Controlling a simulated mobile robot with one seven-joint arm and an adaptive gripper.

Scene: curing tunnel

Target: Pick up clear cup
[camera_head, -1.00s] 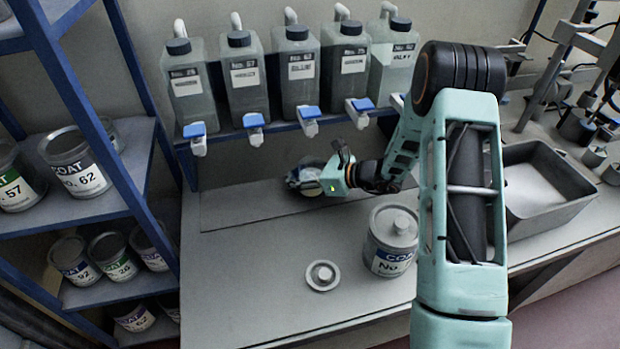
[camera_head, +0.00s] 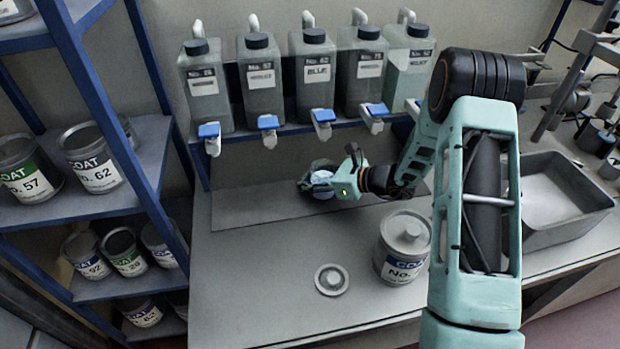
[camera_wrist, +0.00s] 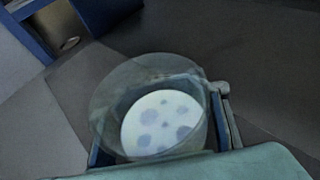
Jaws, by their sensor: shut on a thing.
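The clear cup (camera_wrist: 152,82) fills the middle of the wrist view. It is see-through, with a whitish, blue-spotted round area (camera_wrist: 160,122) showing inside it. My gripper (camera_wrist: 160,148) is shut on the cup, with a finger on each side of it. In the head view the cup (camera_head: 320,180) shows small and partly hidden at the end of my gripper (camera_head: 330,184), over the back of the bench below the row of bottles. I cannot tell whether the cup touches the bench.
Several bottles with blue taps (camera_head: 323,115) stand on a shelf just above my gripper. A lidded COAT can (camera_head: 403,250) and a round lid (camera_head: 331,280) are on the bench (camera_head: 250,290). A grey tray (camera_head: 570,225) is at right, a can shelf (camera_head: 100,210) at left.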

